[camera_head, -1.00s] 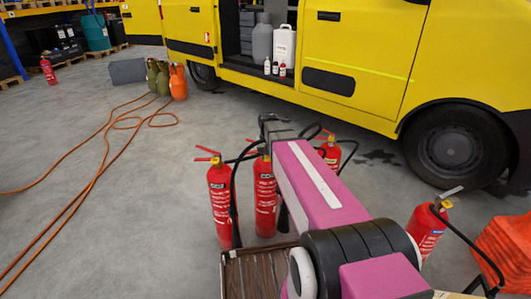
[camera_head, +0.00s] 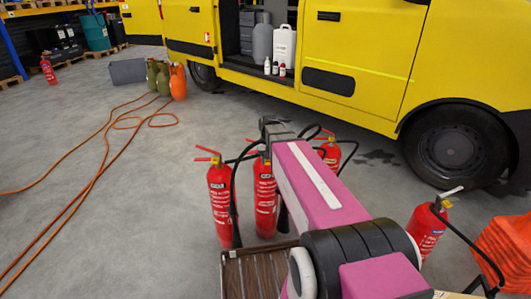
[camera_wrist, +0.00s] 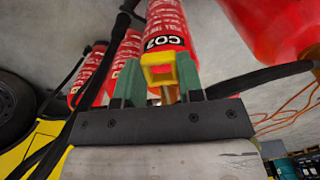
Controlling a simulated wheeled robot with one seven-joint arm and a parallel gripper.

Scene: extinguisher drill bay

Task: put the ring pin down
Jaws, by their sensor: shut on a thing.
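A yellow ring pin (camera_wrist: 160,70) sits between the two green fingers of my gripper (camera_wrist: 158,80) in the wrist view. The gripper is shut on it. A red CO2 extinguisher (camera_wrist: 166,22) shows just beyond the pin; I cannot tell whether they touch. In the head view the fingers and the pin are hidden behind my arm, above a group of red extinguishers.
Extinguishers stand at the left (camera_head: 219,205), the middle (camera_head: 265,200), behind my arm (camera_head: 331,152) and at the right (camera_head: 427,230). A brown slatted surface (camera_head: 245,270) lies in front. A yellow van (camera_head: 370,55) stands behind. Orange hoses (camera_head: 95,175) cross otherwise open floor at left.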

